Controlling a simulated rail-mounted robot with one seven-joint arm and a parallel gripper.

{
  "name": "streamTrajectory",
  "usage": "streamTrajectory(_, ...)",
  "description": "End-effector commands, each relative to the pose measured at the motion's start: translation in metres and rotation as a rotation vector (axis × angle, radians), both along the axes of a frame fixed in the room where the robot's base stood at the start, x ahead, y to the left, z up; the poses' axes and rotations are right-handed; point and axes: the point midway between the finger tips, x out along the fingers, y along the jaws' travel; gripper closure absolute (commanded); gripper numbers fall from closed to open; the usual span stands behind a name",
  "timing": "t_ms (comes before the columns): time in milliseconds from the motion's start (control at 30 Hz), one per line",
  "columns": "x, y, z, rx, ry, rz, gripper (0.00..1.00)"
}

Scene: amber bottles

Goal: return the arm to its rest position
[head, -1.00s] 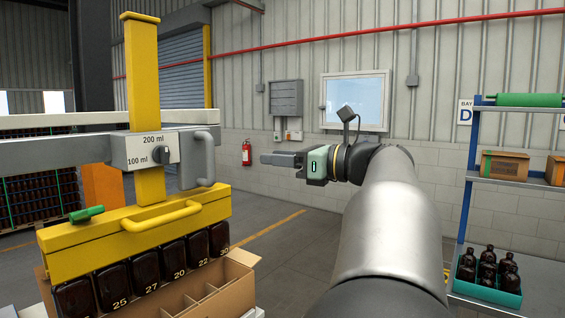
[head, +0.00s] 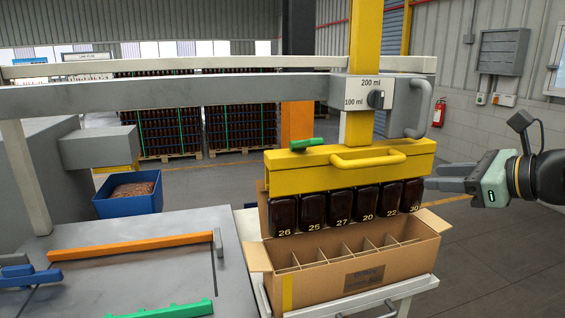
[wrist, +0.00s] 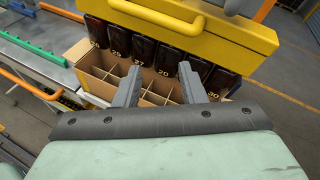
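My gripper (head: 436,177) reaches in from the right edge of the head view, beside the right end of the yellow lifting head (head: 300,180). In the wrist view my gripper (wrist: 160,68) has its two fingers apart with nothing between them. Several numbered amber bottles (head: 340,207) hang in a row under the yellow head. Below and in front of them stands an open cardboard carton (head: 330,285) with divided cells. The cells that show look empty. Most of my arm is outside the head view.
The carton stands on a light stand (head: 405,290). Open floor (head: 480,260) lies at right.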

Motion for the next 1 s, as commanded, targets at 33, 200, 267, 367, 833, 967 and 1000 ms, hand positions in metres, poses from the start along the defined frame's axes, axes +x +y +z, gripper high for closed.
streamTrajectory(33,0.000,0.031,-0.030,-0.104,0.038,0.087,0.63)
streamTrajectory(200,-0.025,0.111,-0.131,-0.523,0.110,0.449,0.63)
streamTrajectory(267,-0.043,0.136,-0.166,-0.685,0.111,0.620,0.63)
streamTrajectory(367,-0.081,0.168,-0.220,-0.962,0.075,0.946,0.63)
streamTrajectory(833,-0.177,0.186,-0.322,-1.582,-0.248,1.943,0.63)
streamTrajectory(967,-0.176,0.186,-0.322,-1.580,-0.245,1.938,0.63)
streamTrajectory(1000,-0.176,0.186,-0.322,-1.580,-0.245,1.937,0.63)
